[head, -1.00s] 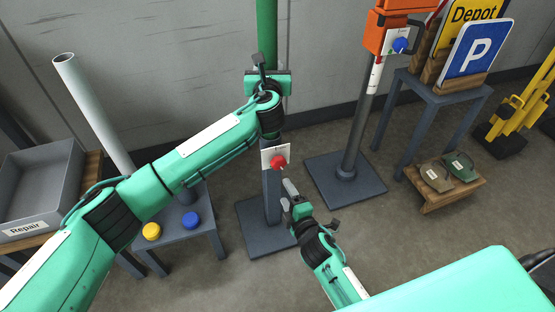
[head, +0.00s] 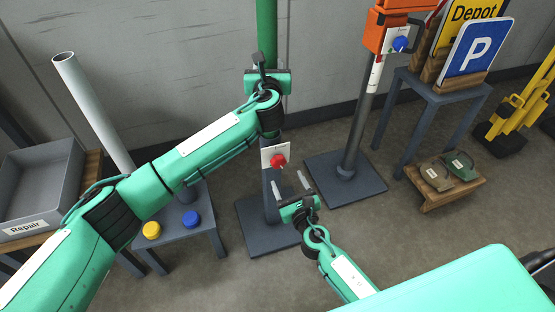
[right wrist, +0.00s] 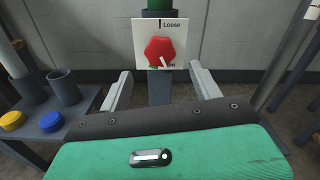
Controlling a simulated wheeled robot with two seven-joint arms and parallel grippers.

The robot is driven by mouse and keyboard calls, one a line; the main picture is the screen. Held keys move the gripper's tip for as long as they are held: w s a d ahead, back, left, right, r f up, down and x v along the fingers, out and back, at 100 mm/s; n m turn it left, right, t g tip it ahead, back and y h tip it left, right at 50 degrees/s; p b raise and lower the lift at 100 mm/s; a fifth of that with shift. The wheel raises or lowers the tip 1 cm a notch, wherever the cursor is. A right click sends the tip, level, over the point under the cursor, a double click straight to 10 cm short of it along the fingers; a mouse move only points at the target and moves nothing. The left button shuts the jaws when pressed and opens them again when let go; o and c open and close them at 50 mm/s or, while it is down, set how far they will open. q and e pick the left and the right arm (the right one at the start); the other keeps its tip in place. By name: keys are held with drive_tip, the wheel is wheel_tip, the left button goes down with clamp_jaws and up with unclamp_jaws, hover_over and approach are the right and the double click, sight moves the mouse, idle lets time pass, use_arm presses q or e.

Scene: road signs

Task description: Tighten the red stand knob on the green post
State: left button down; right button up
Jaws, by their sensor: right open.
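The red knob (head: 277,161) sits on a white plate (head: 267,152) on the stand under the green post (head: 267,30). In the right wrist view the red knob (right wrist: 159,48) has a white pointer at its lower right, by the partly hidden lower label; "Loose" is printed at the top. My right gripper (head: 290,181) is open and empty, just below and in front of the knob, apart from it. Its two fingers (right wrist: 160,78) show wide apart. My left gripper (head: 266,80) is at the green post above the plate; its grip is not clear.
A second stand with a blue knob (head: 400,44) and orange head is to the right. A low table (head: 177,232) holds yellow (head: 151,230) and blue (head: 191,219) discs at left. A grey Repair bin (head: 40,185) and a parking sign (head: 474,48) flank the area.

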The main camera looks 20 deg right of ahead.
sight(280, 165)
drive_tip(key=w, duration=1)
drive_tip(key=shift+w+a, duration=0.1)
drive_tip(key=shift+a, duration=0.1)
drive_tip(key=shift+c, duration=0.3)
drive_tip(key=c, duration=0.9)
